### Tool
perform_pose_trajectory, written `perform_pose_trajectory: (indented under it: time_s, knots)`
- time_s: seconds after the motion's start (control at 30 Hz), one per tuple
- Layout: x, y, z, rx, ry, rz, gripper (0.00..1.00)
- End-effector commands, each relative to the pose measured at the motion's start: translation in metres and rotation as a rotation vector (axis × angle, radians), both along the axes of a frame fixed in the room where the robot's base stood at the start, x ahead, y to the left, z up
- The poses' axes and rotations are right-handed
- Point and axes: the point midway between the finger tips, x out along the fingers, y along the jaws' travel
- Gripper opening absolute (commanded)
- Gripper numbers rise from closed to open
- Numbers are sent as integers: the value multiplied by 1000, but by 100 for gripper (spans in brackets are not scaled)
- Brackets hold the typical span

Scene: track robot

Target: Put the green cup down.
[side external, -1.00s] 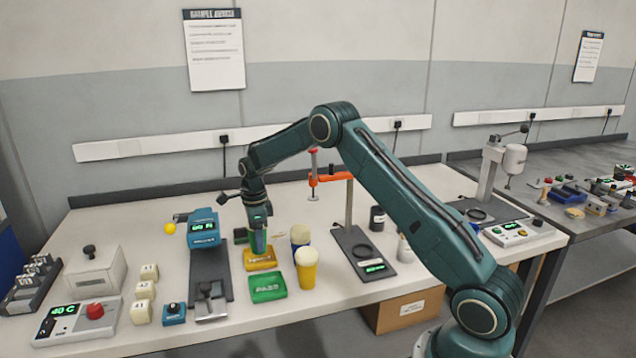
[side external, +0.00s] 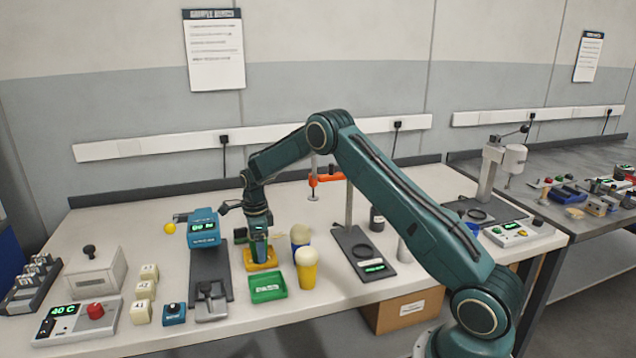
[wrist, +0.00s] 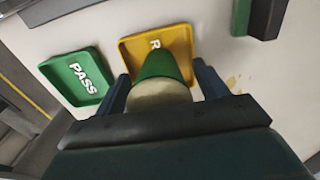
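The green cup (wrist: 165,65), with a cream top, is between the two fingers of my gripper (wrist: 161,88) in the wrist view. The fingers lie close against both sides, so my gripper looks shut on it. In the side view my gripper (side external: 259,252) points down over the yellow tray (side external: 262,267) and mostly hides the cup. The yellow tray also shows just beyond the cup in the wrist view (wrist: 182,42). I cannot tell whether the cup's base touches the tray.
A green PASS tray (side external: 267,289) lies in front of the yellow one. A yellow cup (side external: 306,274) and a blue cup (side external: 299,238) stand close on the right. A blue device (side external: 203,229) stands on the left. A stand with an orange clamp (side external: 330,178) is behind.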

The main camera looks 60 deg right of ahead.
Motion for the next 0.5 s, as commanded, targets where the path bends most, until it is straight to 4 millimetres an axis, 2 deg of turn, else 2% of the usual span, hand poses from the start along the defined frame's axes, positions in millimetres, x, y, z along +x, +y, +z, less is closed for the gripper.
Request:
perform_pose_trajectory:
  time_s: [0.27,0.5]
  knots:
    - [0,0,3,0,0,0,72]
    - [1,0,23,-1,-4,0,72]
